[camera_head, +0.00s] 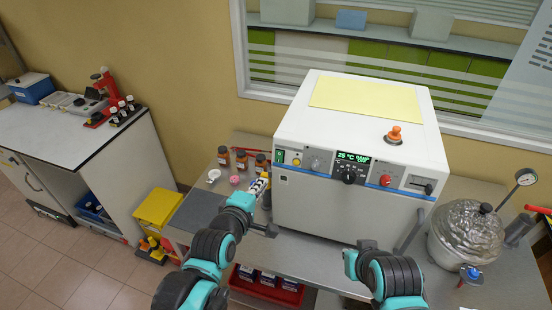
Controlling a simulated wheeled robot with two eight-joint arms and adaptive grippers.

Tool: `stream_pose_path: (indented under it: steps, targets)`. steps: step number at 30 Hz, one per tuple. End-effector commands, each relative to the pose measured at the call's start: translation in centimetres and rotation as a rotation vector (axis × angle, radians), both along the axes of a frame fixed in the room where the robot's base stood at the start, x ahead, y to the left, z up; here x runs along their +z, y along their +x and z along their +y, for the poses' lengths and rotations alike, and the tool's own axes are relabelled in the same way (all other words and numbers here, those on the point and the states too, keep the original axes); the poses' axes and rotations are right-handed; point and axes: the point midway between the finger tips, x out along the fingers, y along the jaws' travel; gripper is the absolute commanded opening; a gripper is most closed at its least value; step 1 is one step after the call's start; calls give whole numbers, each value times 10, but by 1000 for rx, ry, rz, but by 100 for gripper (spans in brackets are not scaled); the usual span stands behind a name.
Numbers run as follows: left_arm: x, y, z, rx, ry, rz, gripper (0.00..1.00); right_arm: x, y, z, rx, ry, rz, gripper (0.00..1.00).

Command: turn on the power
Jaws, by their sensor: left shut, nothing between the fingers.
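A white box-shaped instrument (330,215) stands on the bench, with a yellow sheet on its top. Its front has a lit green display (353,158), a black knob (349,175), a red knob (385,181) and a small green switch (280,157) at the left end of the panel. My left gripper (270,230) is shut and empty, in front of the instrument's lower left side, below the switch and apart from it. My right arm (390,275) is at the lower middle right; its fingers are too unclear to tell open or shut.
Brown bottles (223,156) and small dishes stand left of the instrument. A metal pot with a gauge (470,235) stands at the right. A yellow box (158,208) and a side bench (60,135) are at the left. A red tray (265,290) is below the bench.

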Motion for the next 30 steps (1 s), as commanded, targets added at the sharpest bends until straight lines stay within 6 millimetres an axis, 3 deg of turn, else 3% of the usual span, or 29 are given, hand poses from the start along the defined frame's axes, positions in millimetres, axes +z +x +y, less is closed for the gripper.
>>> stream_pose_path:
  steps: [11,16,30]
  targets:
    - [1,1,-2,3,-17,0,0,0,0,0,0,0,0,0]
    - [-3,11,-5,3,-17,0,0,-4,0,0,0,0,0,0]
    - [-32,88,-30,3,-15,1,0,-22,0,0,0,0,0,0]
